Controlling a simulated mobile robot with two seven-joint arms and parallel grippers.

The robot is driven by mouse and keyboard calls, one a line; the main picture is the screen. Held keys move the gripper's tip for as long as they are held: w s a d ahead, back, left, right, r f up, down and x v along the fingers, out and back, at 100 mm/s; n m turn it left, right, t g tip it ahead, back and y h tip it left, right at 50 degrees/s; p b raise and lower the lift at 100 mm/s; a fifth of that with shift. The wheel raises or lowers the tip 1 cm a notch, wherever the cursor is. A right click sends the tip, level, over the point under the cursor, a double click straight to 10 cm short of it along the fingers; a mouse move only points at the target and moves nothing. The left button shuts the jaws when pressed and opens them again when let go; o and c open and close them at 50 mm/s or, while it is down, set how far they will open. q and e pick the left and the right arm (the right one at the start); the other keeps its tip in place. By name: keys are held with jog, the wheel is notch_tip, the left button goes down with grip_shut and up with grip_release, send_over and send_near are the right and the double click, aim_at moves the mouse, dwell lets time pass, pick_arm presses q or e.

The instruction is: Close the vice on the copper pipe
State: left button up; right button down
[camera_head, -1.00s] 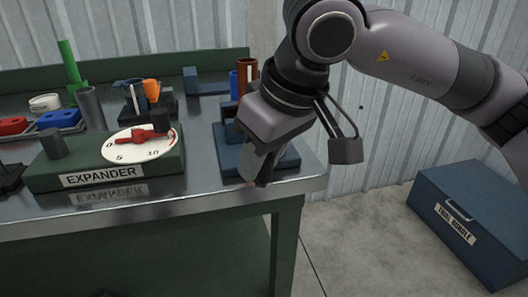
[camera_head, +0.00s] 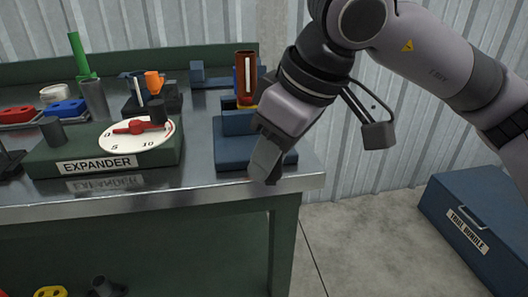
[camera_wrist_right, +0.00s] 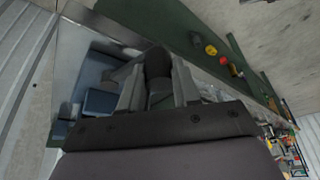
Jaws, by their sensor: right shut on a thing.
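The blue vice (camera_head: 232,152) stands at the right front corner of the steel workbench. The copper pipe (camera_head: 240,72), a reddish-brown upright tube with a pale stripe, stands behind the vice's front block; its lower end is partly hidden, so I cannot tell how it meets the jaws. My right gripper (camera_head: 264,166) is low in front of the vice, over the bench edge. In the right wrist view, its fingers (camera_wrist_right: 160,88) are shut around a dark rounded piece (camera_wrist_right: 157,62) that looks like the vice's handle. The vice (camera_wrist_right: 99,102) also shows there. My left gripper is out of view.
The green expander (camera_head: 105,160) with its white dial and red pointer sits left of the vice. Pipe pieces and coloured parts stand behind it. A blue chest (camera_head: 480,215) is on the floor at right. Concrete floor is clear between bench and chest.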

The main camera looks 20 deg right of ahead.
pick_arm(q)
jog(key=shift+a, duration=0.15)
pick_arm(e)
jog(key=shift+d, duration=0.1)
dwell(0.3)
jog(key=c, duration=0.8)
grip_release()
jog(key=shift+s+d+r, duration=0.1)
jog(key=shift+s+r, duration=0.05)
jog(key=shift+r, duration=0.35)
pick_arm(q)
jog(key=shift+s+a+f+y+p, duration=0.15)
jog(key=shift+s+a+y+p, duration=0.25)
jog(key=shift+p, duration=0.35)
pick_arm(e)
jog(key=v, duration=0.6)
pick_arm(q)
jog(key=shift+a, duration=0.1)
pick_arm(e)
jog(key=shift+s, duration=0.15)
